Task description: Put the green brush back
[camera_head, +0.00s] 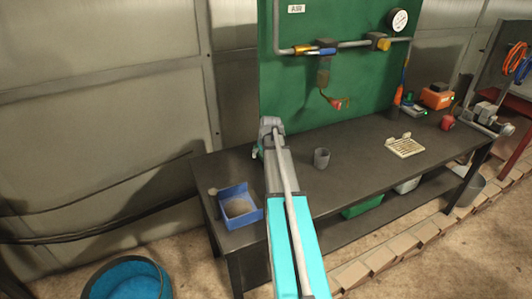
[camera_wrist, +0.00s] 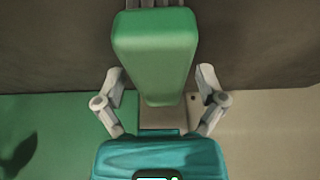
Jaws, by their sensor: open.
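In the wrist view, a green block-shaped body, which looks like the green brush (camera_wrist: 155,55), lies upper centre, with grey prongs or bristles at its top edge. My gripper (camera_wrist: 160,82) is open. Its grey fingers stand to the left and right of the green body, with a visible gap on each side. In the head view, the end of my arm (camera_head: 270,128) is above the back left part of the dark bench (camera_head: 350,185), close to the green board (camera_head: 340,90). My arm hides the brush there, and I cannot tell what the brush rests on.
A blue bin (camera_head: 238,213) stands on the bench left of my arm, and a grey cup (camera_head: 321,158) right of it. A red-tipped hose (camera_head: 335,103) hangs from the board's pipes. A cream slatted tray (camera_head: 405,146) lies farther right. The bench middle is mostly clear.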

